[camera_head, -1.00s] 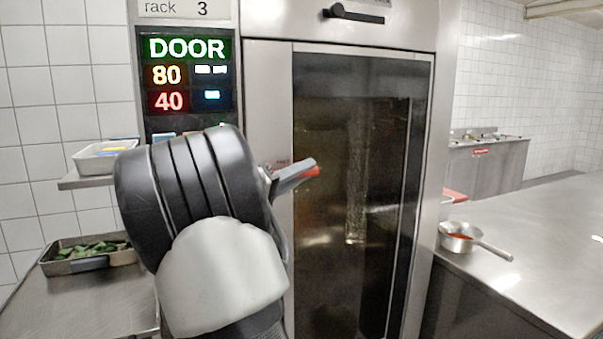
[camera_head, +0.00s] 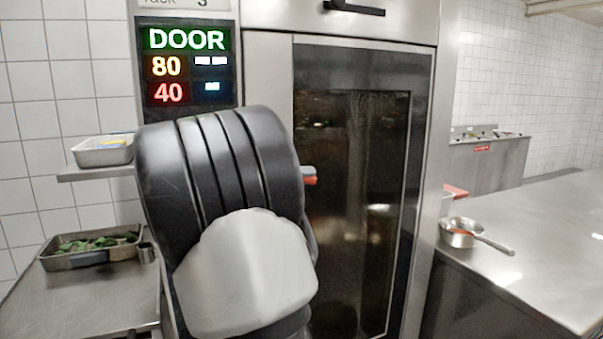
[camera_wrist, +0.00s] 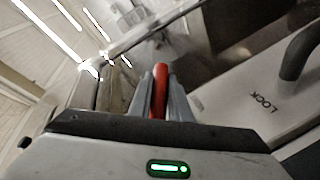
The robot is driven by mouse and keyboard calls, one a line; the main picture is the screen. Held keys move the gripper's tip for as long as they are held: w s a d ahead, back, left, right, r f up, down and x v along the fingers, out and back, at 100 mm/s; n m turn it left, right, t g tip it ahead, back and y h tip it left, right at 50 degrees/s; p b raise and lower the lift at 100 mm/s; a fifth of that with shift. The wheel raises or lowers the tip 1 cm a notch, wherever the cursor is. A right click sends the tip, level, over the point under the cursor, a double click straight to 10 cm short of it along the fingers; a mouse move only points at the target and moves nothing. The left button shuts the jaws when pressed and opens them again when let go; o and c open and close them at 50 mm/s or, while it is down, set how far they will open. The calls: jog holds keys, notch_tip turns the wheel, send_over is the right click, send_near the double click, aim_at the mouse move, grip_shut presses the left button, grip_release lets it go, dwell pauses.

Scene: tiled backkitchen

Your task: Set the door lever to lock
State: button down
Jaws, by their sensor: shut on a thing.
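My gripper (camera_wrist: 160,82) is shut on a red bar (camera_wrist: 159,95) in the wrist view; it looks like the door lever's grip. In the head view my wrist hides most of the gripper, and only a grey fingertip with a bit of red (camera_head: 310,180) shows at the oven door's (camera_head: 350,200) left edge. The lever's pivot is hidden. In the wrist view the word LOCK (camera_wrist: 263,103) is printed on a pale panel to the right of the fingers. The door appears closed in the head view.
A dark curved handle (camera_wrist: 300,52) stands out from the panel near LOCK. A display (camera_head: 187,65) reads DOOR, 80 and 40. A counter at left bears a tray of greens (camera_head: 90,250); a saucepan (camera_head: 460,234) sits on the right counter (camera_head: 540,240).

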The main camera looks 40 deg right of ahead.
jog(key=w+a+f+m+t+y+p, duration=0.1)
jog(key=a+f+y+p, duration=0.3)
jog(key=y, duration=0.9)
jog(key=shift+w+a+f+m+t+p, duration=0.35)
jog(key=shift+a+m+p, duration=0.8)
jog(key=shift+p, duration=1.75)
jog(key=shift+a+f+n, duration=0.1)
jog(key=shift+a+n, duration=0.25)
jog(key=c, duration=1.7)
grip_release()
jog(key=shift+o, duration=0.3)
jog(key=p+v, duration=0.1)
jog(key=v, duration=1.6)
jog(key=shift+r, duration=0.3)
